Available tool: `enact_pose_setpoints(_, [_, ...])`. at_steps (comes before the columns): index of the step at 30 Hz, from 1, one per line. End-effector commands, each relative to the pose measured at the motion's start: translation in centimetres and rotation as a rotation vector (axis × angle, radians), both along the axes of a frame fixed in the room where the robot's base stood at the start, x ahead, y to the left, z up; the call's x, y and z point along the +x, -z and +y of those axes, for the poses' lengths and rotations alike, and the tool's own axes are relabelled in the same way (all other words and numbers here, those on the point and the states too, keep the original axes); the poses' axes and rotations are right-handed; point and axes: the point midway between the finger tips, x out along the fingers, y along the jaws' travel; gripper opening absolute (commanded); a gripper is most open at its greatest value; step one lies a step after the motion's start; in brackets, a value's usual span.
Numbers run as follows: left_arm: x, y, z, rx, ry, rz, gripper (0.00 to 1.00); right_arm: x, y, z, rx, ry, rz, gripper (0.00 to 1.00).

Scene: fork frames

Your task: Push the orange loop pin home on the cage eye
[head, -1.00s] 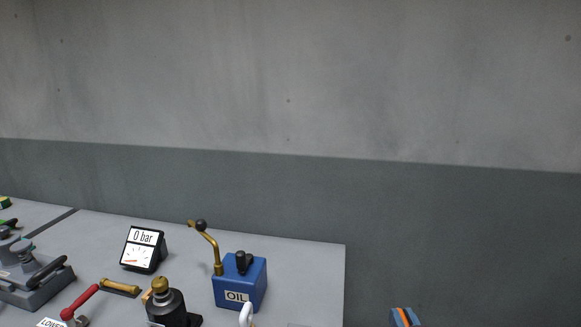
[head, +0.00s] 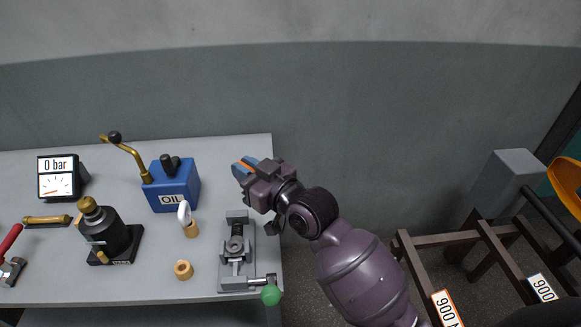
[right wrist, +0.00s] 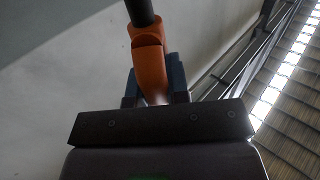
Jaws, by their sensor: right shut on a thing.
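My right gripper (head: 245,168) is raised above the right end of the workbench in the head view. Its blue fingers are shut on the orange loop pin (head: 244,166), of which only an orange strip shows there. In the right wrist view the pin's orange part (right wrist: 150,68) sits between the fingers, and a dark rod runs from it to the top edge. I cannot make out the cage eye in either view. My left gripper is not in view.
The grey bench (head: 110,270) carries a blue oil box (head: 172,188), a black bottle jack (head: 106,235), a gauge (head: 58,178) and a small grey vise (head: 237,252). Dark brown racks (head: 440,240) stand at the right. A grey wall (head: 380,110) is behind.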

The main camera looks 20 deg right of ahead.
Motion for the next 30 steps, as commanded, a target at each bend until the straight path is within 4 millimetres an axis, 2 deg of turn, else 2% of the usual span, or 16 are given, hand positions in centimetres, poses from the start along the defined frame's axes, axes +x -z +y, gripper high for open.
enact_pose_setpoints(3, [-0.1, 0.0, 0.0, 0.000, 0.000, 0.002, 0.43, -0.5, 1.1, 2.5, -0.005, -0.116, 0.002, 0.00])
enact_pose_setpoints(10, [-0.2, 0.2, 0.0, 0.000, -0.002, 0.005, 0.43, -1.9, 3.3, 5.0, -0.001, -0.246, 0.002, 0.00])
enact_pose_setpoints(30, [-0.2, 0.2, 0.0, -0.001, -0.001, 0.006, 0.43, -2.3, 3.5, 5.4, -0.001, -0.281, 0.000, 0.00])
